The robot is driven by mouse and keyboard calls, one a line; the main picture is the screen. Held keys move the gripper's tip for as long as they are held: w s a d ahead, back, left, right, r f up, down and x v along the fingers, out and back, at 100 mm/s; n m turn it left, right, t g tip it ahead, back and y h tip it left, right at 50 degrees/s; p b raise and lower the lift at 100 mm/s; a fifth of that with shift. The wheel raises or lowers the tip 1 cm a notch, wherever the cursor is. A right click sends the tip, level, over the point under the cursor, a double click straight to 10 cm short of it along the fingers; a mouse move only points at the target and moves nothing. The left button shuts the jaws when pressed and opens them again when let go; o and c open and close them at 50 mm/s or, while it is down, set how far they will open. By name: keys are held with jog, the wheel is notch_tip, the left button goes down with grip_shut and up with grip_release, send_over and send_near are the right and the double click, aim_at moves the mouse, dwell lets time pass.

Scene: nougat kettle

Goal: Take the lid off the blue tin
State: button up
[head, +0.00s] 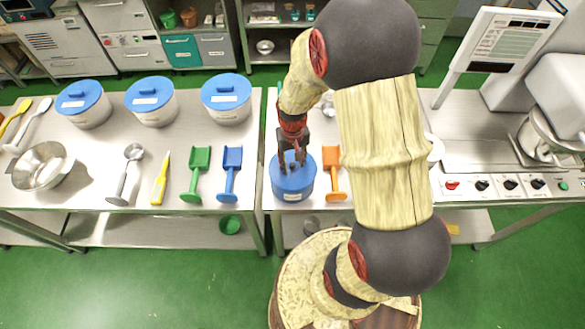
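The blue tin (294,188) stands upright near the front edge of the steel table, with its round blue lid on top. My gripper (292,165) points down over the middle of the lid, its dark fingers at or just above the lid's top. The fingers hide the lid's centre, so I cannot tell whether they are closed on a knob or touching it.
An orange scoop (333,172) lies close to the tin's right, a blue scoop (231,174) and a green scoop (197,174) to its left. Several white tubs with blue lids (226,98) stand behind left. Control knobs (482,185) line the right counter's front.

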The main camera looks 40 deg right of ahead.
jog(key=shift+c, duration=0.3)
grip_shut()
dwell(0.3)
